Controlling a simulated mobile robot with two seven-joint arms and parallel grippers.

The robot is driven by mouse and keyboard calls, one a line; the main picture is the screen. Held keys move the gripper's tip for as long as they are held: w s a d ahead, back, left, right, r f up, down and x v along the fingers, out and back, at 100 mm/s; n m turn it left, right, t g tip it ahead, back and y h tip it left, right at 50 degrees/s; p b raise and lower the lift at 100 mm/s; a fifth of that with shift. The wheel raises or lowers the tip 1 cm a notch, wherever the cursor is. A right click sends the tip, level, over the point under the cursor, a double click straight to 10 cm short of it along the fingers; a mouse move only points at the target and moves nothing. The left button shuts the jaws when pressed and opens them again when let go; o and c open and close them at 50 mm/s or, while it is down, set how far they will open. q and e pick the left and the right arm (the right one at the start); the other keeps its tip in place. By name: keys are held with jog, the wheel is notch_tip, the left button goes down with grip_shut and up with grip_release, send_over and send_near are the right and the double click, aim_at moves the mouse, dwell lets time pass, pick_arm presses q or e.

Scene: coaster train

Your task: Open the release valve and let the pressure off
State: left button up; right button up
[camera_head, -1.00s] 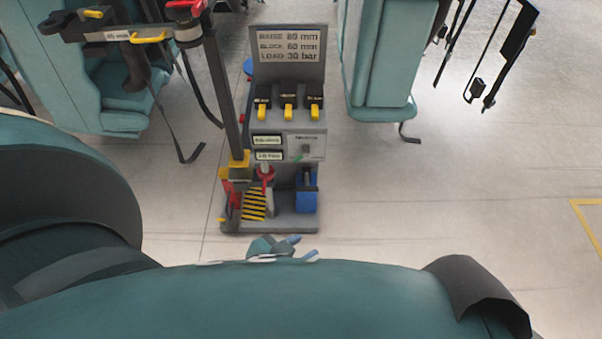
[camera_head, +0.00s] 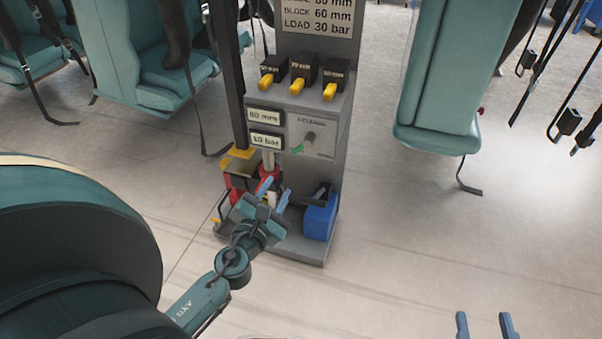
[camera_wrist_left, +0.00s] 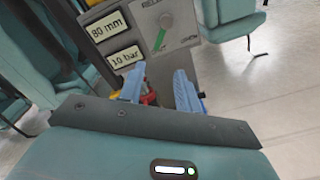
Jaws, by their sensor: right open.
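A red part (camera_head: 266,182) sits low on the stand, partly hidden behind my left gripper (camera_head: 273,194). That gripper is open and empty, in front of the stand's lower part; I cannot tell whether it touches anything. My right gripper (camera_head: 484,322) is open and empty at the bottom edge.
Three yellow-handled levers (camera_head: 298,86) stand above the panel under a sign (camera_head: 318,25). A blue box-like part (camera_head: 320,216) sits on the stand's base, right of my left gripper. Teal seats (camera_head: 440,90) with hanging straps flank the stand.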

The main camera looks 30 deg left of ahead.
aim_at(297, 151)
pick_arm(q)
jog(key=shift+m, duration=0.8)
jog(key=x, duration=1.3)
jog(key=shift+w+a, duration=0.25)
grip_shut()
